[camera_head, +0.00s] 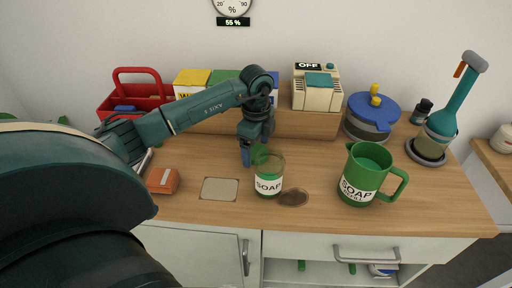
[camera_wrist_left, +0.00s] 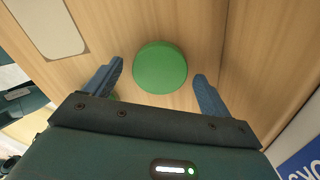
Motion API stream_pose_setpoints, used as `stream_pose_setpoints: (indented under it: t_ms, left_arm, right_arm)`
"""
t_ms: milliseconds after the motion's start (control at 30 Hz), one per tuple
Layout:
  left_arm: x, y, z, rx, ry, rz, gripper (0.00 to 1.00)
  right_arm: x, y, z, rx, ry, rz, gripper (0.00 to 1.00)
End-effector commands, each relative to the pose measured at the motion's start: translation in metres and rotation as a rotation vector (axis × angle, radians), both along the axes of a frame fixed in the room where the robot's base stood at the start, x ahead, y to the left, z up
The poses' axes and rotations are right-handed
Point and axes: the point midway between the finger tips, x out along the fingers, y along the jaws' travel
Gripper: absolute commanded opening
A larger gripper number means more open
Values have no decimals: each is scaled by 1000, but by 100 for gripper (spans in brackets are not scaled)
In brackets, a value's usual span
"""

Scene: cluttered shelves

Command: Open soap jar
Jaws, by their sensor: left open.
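The soap jar (camera_head: 268,185) stands upright on the counter, clear-walled with a white SOAP label. A green round piece (camera_head: 260,154), seemingly its lid, shows at the jar's upper left; I cannot tell whether it is seated on the rim. My left gripper (camera_head: 249,160) points down just behind and left of the jar. In the left wrist view the green disc (camera_wrist_left: 160,67) lies between the two spread fingers (camera_wrist_left: 158,84), with a gap at each side. The jar body is not seen there. My right gripper is not in view.
A green SOAP refill jug (camera_head: 359,186) stands to the right, past a dark oval patch (camera_head: 293,198). A pale mat (camera_head: 220,189) and an orange block (camera_head: 163,181) lie left. A raised shelf (camera_head: 308,124) with a red caddy (camera_head: 134,97) and boxes runs behind.

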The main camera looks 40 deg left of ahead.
Motion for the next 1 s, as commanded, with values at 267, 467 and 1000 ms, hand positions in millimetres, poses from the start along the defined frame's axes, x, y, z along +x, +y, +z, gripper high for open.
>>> stream_pose_setpoints:
  t_ms: [267, 467, 1000]
  left_arm:
    - [1, 0, 57, 1, -7, 0, 83]
    - [1, 0, 94, 1, -5, 0, 83]
    - [0, 0, 115, 0, 0, 0, 83]
  right_arm:
    - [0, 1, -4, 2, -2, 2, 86]
    - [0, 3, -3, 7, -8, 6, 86]
    - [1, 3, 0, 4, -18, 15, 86]
